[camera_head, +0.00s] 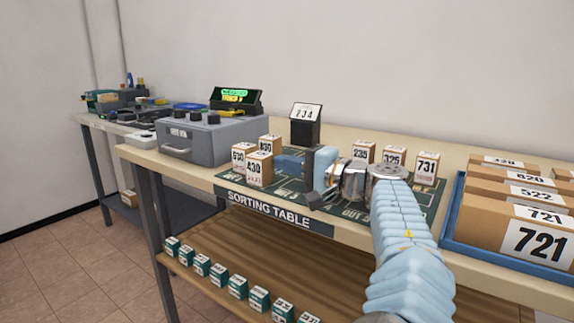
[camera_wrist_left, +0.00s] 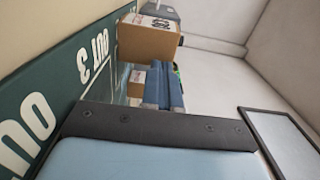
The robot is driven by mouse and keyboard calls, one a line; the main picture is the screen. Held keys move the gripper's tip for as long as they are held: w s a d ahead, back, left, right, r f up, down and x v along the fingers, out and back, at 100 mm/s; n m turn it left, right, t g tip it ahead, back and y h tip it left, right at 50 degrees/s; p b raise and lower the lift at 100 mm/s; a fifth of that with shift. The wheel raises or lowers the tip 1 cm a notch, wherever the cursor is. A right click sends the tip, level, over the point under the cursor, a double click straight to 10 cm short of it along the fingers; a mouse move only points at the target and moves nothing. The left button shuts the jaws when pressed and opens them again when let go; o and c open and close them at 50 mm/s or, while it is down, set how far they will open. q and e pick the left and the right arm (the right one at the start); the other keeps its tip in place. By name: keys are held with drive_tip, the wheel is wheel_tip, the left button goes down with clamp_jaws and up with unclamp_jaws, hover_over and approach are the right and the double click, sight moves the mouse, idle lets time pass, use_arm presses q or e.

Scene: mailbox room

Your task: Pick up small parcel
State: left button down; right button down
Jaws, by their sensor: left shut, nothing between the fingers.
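Small brown parcels with white number labels stand on the green mat (camera_head: 345,208) of the sorting table. At the left are one reading 430 (camera_head: 260,169) and two others (camera_head: 239,155) (camera_head: 270,144) beside and behind it. At the right are two more (camera_head: 364,151) (camera_head: 393,156) and one reading 731 (camera_head: 427,167). My left gripper (camera_head: 281,162) is shut and empty, low over the mat, pointing left at the left group, just right of it. In the left wrist view its blue fingers (camera_wrist_left: 162,84) are together, with a brown parcel (camera_wrist_left: 148,40) beyond their tips. My right gripper is out of view.
A blue tray (camera_head: 500,256) of larger parcels is at right. Several small green boxes (camera_head: 238,287) line the lower shelf.

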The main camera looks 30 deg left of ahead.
sight(264, 164)
use_arm(q)
drive_tip(key=s+a+b, duration=0.2)
drive_tip(key=s+a, duration=0.1)
drive_tip(key=shift+a+f+b, duration=0.2)
drive_tip(key=shift+b, duration=0.1)
drive_tip(key=shift+s+a+r, duration=0.1)
drive_tip(key=shift+a, duration=0.1)
drive_tip(key=shift+r, duration=0.1)
